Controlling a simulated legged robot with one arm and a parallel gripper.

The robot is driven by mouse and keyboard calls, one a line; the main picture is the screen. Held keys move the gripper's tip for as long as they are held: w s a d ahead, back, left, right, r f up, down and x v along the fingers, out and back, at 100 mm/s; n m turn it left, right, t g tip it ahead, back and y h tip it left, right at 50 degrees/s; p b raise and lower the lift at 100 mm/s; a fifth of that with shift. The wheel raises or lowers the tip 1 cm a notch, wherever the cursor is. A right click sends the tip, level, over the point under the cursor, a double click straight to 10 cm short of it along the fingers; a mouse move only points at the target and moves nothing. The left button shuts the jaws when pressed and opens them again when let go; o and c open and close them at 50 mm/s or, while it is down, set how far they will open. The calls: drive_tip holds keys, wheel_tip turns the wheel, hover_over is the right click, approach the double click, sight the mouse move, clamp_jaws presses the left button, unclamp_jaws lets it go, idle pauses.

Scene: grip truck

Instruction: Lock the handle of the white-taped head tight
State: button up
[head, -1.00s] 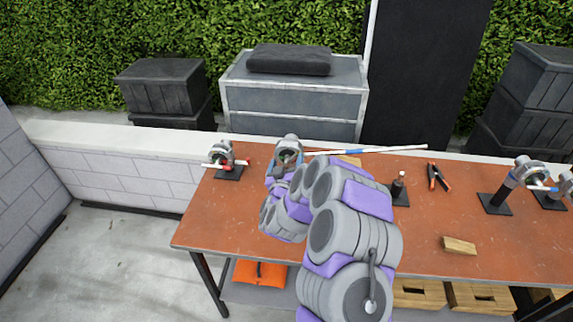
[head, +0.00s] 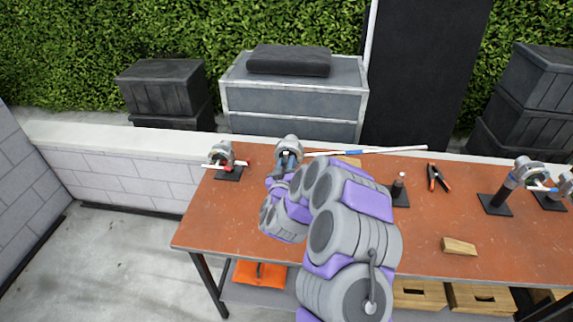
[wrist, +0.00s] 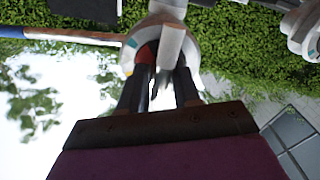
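A round grey grip head (head: 289,143) stands at the back left of the table, right at my gripper (head: 286,163). In the wrist view this head (wrist: 150,30) is at the top centre, with a pale handle (wrist: 171,45) pointing down toward my fingers. My gripper (wrist: 162,75) has its two dark fingers apart, one on each side below the handle. Whether they touch it is unclear. A white rod with blue tape (head: 354,152) runs right from the head. I cannot make out white tape on the head. My arm hides its base.
Another head with red parts (head: 223,155) stands to the left. More heads (head: 525,172) stand at the right. Orange-handled pliers (head: 437,178), a small post (head: 399,188) and a wood block (head: 459,246) are on the brown table (head: 420,225). The table's front left is clear.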

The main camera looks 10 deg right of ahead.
clamp_jaws()
idle(1.3)
drive_tip(key=o, duration=1.3)
unclamp_jaws()
drive_tip(key=shift+p+v, duration=5.15)
drive_tip(key=shift+v, duration=3.55)
drive_tip(key=shift+c, duration=0.2)
